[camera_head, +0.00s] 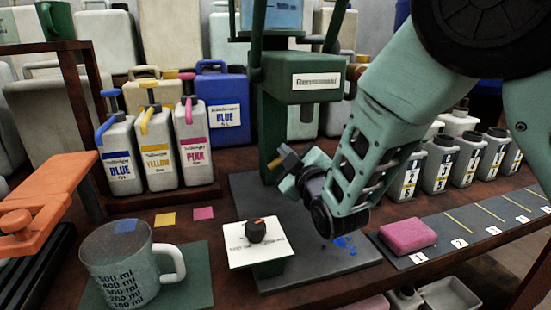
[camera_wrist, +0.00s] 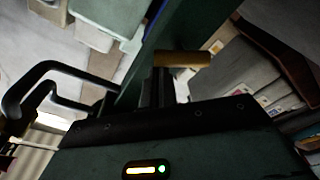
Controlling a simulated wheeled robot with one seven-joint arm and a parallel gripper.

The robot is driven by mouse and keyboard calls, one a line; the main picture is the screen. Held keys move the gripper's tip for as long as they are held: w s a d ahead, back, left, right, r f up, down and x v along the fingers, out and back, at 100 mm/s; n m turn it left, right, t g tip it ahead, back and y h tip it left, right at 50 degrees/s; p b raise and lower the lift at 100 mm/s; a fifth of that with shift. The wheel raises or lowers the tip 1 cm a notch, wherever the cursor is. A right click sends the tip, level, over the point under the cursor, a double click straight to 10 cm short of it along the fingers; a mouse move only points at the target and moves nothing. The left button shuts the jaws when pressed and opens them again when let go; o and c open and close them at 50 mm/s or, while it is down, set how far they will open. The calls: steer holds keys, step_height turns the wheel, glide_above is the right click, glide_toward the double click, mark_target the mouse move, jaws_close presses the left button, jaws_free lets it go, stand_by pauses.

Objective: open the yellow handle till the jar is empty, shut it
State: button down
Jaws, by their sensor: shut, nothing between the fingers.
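The jar (camera_head: 284,15) with blue liquid sits at the top of the green stand (camera_head: 305,75), cut by the frame's upper edge; its liquid level is not clear. The yellow handle (camera_head: 275,163) is a small bar low at the stand's post. It also shows in the wrist view (camera_wrist: 186,59) as a yellow-brown bar just beyond the fingers. My gripper (camera_head: 288,164) is shut and empty, right by the handle; I cannot tell whether they touch. In the wrist view, the dark fingers (camera_wrist: 160,88) point up toward the bar. The handle's pivot is hidden.
A clear measuring cup (camera_head: 120,275) stands at front left. Blue, yellow and pink dye jugs (camera_head: 155,150) stand left. A pink sponge (camera_head: 408,236) and numbered bottles are right. Blue spots mark the dark mat (camera_head: 325,260).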

steer(key=shift+w+d+f+b, duration=0.15)
steer(key=shift+d+f+b, duration=0.35)
steer(key=shift+b, duration=0.25)
stand_by(0.6)
steer(key=shift+r, duration=0.15)
